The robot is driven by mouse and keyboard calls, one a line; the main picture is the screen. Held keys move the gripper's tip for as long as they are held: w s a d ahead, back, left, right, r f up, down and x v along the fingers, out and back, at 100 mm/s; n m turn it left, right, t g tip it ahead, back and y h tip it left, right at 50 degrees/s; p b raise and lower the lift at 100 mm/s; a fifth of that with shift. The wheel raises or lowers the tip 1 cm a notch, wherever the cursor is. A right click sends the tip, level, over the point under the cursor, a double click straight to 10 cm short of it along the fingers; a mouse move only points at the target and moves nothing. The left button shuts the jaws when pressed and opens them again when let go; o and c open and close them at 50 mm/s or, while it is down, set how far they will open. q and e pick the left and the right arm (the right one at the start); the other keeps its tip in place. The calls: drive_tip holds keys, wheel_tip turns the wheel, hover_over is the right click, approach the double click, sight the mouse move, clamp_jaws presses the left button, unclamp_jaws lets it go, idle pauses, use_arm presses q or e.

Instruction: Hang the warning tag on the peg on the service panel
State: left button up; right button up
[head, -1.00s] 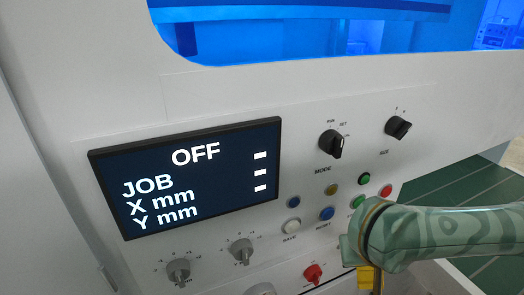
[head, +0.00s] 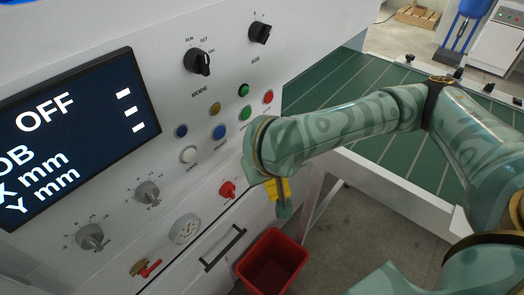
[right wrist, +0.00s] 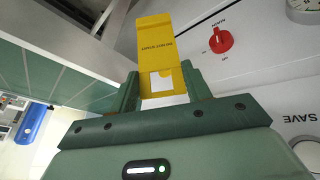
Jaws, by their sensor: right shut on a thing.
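The yellow warning tag (head: 279,189) hangs below the end of my right arm, in front of the machine's lower panel. In the right wrist view the tag (right wrist: 158,42) stands out between the two green fingers of my right gripper (right wrist: 160,82), which is shut on it. In the head view my forearm and wrist hide most of this gripper (head: 283,206). The service panel (head: 205,165) carries a red MAIN switch (head: 227,189), which also shows right of the tag in the wrist view (right wrist: 221,40). I cannot make out the peg. My left gripper is not in view.
A screen (head: 75,130) and several knobs and buttons cover the panel. A gauge (head: 185,228), a red-handled valve (head: 146,267) and a drawer handle (head: 223,247) sit lower. A red bin (head: 272,262) stands on the floor below. A green table (head: 400,140) lies to the right.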

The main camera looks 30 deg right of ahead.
sight(284, 180)
drive_tip(key=s+d+f+m+p, duration=0.2)
drive_tip(key=s+f+p, duration=0.3)
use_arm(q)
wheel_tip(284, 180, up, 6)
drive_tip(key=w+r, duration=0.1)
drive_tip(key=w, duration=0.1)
use_arm(e)
drive_tip(key=w, duration=0.1)
drive_tip(key=w+d+n+y, duration=0.1)
drive_tip(key=w, duration=0.1)
drive_tip(key=w+g+y, duration=0.1)
drive_tip(key=shift+w+d+f+n, duration=0.3)
drive_tip(key=shift+w+d+f, duration=0.05)
drive_tip(key=shift+f, duration=0.05)
drive_tip(key=shift+w+a+n, duration=0.25)
drive_tip(key=shift+n, duration=0.05)
drive_tip(key=shift+a+f+y, duration=0.1)
drive_tip(key=shift+a+y, duration=0.05)
drive_tip(key=shift+y, duration=0.25)
use_arm(q)
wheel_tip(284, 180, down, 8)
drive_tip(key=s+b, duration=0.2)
drive_tip(key=b, duration=0.4)
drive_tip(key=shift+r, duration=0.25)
use_arm(e)
drive_tip(key=w+a+f, duration=0.1)
drive_tip(key=w+a, duration=0.2)
drive_tip(key=w, duration=0.5)
drive_tip(key=shift+w+a+f, duration=0.15)
drive_tip(key=shift+a, duration=0.1)
